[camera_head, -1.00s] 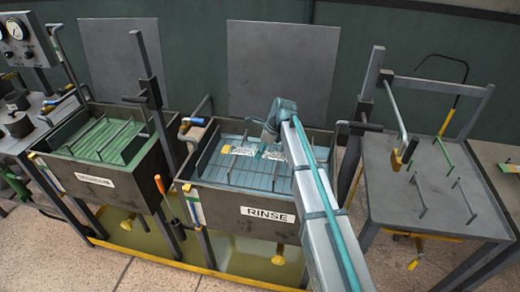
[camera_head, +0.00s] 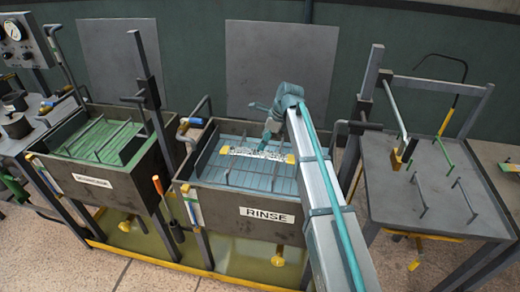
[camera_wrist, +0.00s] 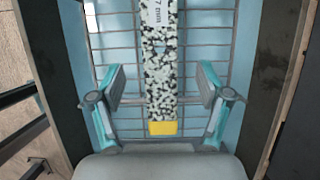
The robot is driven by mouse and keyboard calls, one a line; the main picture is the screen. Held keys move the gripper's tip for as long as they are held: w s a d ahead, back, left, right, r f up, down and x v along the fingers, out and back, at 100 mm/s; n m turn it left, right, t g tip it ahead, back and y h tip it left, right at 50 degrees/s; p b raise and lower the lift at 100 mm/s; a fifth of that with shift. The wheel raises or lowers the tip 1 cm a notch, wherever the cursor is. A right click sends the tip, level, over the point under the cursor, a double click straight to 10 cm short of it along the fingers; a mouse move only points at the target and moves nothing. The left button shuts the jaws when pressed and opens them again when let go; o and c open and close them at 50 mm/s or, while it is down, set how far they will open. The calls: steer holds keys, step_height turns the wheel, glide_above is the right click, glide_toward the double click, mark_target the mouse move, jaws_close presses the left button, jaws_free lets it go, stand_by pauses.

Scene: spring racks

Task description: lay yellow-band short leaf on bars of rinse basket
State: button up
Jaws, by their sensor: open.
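The yellow-band short leaf (camera_head: 257,153) is a black-and-white speckled strip with yellow ends. It lies across the bars of the rinse basket (camera_head: 238,178) inside the tank labelled RINSE. In the wrist view the leaf (camera_wrist: 161,70) runs lengthwise up the middle over the wire bars (camera_wrist: 118,57), with its near yellow band and part of a white "7 mm" label showing. My gripper (camera_wrist: 161,92) is open, one finger on each side of the leaf with a gap to both edges. In the head view my gripper (camera_head: 267,137) is just above the leaf, partly hidden by my arm.
The tank's dark walls (camera_wrist: 278,70) rise close on both sides of my gripper. Upright dividers stand in the basket. A second tank with green contents (camera_head: 105,135) is at left. A grey table with upright pegs (camera_head: 425,230) is at right.

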steer(key=v, duration=0.6)
steer(key=shift+r+b, duration=0.4)
steer(key=shift+b, duration=0.05)
steer(key=shift+d, duration=0.15)
